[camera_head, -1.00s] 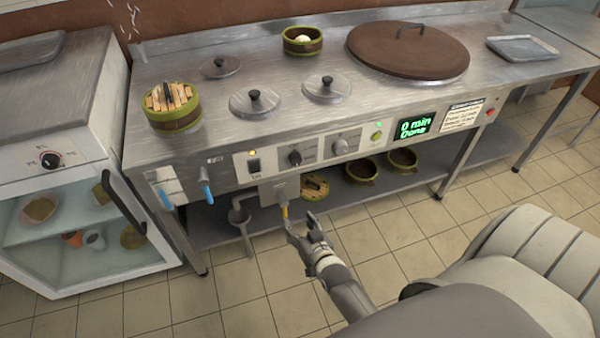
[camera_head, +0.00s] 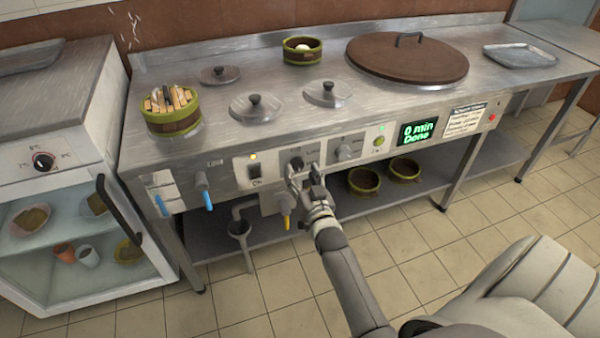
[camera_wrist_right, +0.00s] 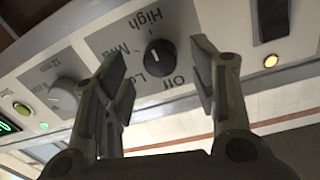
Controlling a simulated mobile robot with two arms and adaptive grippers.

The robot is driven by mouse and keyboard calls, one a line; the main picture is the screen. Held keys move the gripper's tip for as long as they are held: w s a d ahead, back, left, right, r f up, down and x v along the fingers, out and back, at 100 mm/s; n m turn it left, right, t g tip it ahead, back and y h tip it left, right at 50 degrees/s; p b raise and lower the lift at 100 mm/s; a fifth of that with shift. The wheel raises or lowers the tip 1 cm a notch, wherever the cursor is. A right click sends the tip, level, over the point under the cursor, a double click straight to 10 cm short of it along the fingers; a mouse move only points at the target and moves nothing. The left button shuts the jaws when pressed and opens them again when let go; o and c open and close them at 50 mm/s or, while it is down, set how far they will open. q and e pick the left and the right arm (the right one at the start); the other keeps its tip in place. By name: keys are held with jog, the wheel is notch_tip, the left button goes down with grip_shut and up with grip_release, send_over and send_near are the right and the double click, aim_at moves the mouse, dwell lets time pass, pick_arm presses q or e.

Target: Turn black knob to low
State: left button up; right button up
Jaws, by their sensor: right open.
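The black knob (camera_head: 296,161) is on the steel counter's front panel, partly covered by my right gripper (camera_head: 305,174) in the head view. In the right wrist view, the black knob (camera_wrist_right: 158,55) shows upside down among the labels High, Mid, Low and Off. It has a small white pointer mark; its exact setting is hard to tell. My right gripper (camera_wrist_right: 160,75) is open, with one finger on each side of the knob and gaps between the fingers and the knob. My left gripper is not in view.
A black switch (camera_head: 254,168) is to the left.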

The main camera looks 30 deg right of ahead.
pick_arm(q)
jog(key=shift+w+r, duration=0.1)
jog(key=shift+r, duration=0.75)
pick_arm(e)
jog(key=shift+x, duration=1.15)
jog(key=shift+c, duration=0.4)
jog(key=c, duration=0.9)
